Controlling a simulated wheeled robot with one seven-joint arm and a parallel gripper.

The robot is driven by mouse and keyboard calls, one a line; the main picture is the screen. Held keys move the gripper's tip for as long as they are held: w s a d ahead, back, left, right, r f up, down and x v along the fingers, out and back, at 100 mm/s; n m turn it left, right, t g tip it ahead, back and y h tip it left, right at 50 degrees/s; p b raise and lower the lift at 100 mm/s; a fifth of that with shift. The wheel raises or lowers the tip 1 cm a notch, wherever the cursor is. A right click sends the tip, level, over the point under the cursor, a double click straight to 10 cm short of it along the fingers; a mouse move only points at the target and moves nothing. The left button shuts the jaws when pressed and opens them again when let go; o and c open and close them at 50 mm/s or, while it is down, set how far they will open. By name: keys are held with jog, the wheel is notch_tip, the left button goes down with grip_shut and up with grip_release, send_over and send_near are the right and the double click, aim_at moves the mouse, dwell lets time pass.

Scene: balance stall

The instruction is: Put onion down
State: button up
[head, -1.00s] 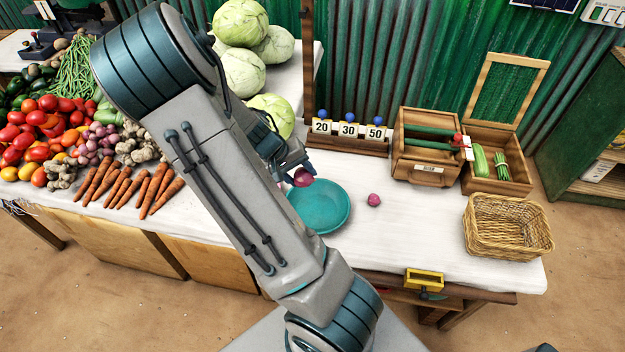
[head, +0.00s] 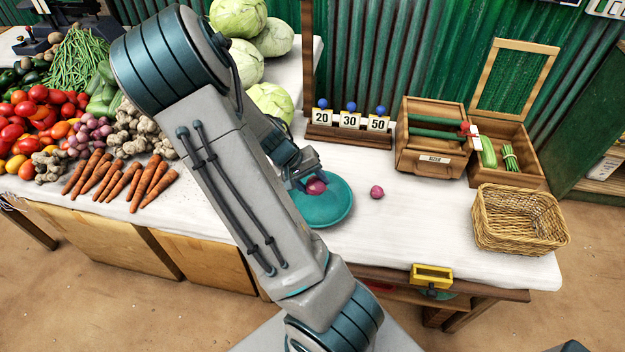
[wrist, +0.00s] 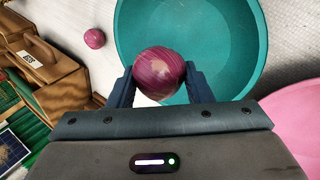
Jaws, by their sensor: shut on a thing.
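A red-purple onion (wrist: 160,72) is held between the two fingers of my gripper (wrist: 160,88) in the wrist view. In the head view the held onion (head: 316,187) shows at my gripper (head: 312,180), over the teal bowl (head: 335,212). The bowl's inside and rim (wrist: 245,50) show behind the onion in the wrist view. I cannot tell whether the onion touches the bowl. A second onion (head: 377,192) lies on the white cloth to the right of the bowl; it also shows in the wrist view (wrist: 95,38).
A wicker basket (head: 520,222) and wooden boxes (head: 428,160) stand to the right. Number cards 20, 30 and 50 sit on a rack (head: 348,136) behind. A pink round thing (wrist: 295,115) is beside the bowl in the wrist view. Carrots (head: 120,183) lie at left.

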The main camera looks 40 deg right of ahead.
aim_at(316, 178)
jog(key=shift+f+b, duration=1.3)
jog(key=shift+f, duration=0.75)
jog(key=o, duration=1.1)
jog(key=shift+s, duration=0.1)
jog(key=shift+o, duration=0.2)
jog(key=shift+a, duration=0.1)
notch_tip(316, 178, up, 7)
jog(key=p, duration=0.6)
jog(key=shift+r, duration=0.15)
